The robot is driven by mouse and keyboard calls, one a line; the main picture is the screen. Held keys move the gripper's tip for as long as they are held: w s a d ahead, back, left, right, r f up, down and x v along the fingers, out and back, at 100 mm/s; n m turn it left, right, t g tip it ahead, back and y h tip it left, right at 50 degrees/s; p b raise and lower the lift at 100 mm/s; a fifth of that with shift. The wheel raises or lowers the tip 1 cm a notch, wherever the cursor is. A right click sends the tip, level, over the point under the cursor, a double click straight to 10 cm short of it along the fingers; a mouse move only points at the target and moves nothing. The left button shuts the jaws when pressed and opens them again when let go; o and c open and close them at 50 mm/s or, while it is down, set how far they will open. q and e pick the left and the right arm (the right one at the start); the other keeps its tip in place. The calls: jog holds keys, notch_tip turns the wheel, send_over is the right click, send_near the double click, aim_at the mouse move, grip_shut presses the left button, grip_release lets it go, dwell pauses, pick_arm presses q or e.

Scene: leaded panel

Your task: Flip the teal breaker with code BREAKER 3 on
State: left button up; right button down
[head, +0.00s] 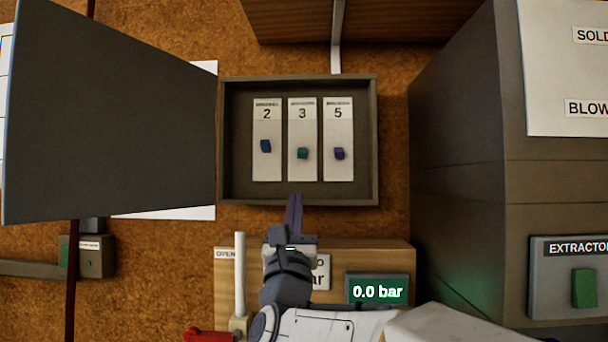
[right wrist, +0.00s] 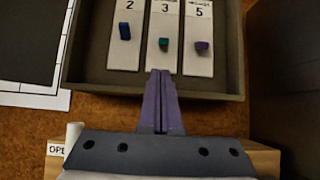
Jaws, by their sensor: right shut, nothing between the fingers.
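The teal breaker (head: 302,153) sits on the middle white strip, labelled 3, inside an open grey box (head: 370,140). Its toggle is low on the strip, a little lower than the blue one beside it. It also shows in the right wrist view (right wrist: 163,44). My right gripper (head: 295,198) is shut and empty, its purple fingers pointing up at the box's lower rim, below the strip labelled 3. In the right wrist view its fingertips (right wrist: 160,74) overlap the box's lower part, below the teal toggle. Whether they touch the box I cannot tell. My left gripper is out of view.
A blue breaker (head: 265,146) labelled 2 and a purple breaker (head: 340,153) labelled 5 flank the teal one closely. The box's grey door (head: 110,115) stands open to the left. A large grey cabinet (head: 455,150) stands right. A gauge reading 0.0 bar (head: 378,290) is below.

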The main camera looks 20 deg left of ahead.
aim_at(302, 153)
jog(key=p+x, duration=0.7)
jog(key=x, duration=0.1)
jog(key=shift+w+r, duration=0.15)
jog(key=shift+r, duration=0.2)
jog(key=shift+w+a+r+p, duration=0.2)
jog(key=shift+w+r+p, duration=0.1)
jog(key=shift+w+p, duration=0.25)
jog(key=shift+s+r, duration=0.1)
jog(key=shift+s, duration=0.05)
jog(key=shift+s+r+g, duration=0.1)
jog(key=shift+s+g, duration=0.05)
jog(key=shift+g, duration=0.35)
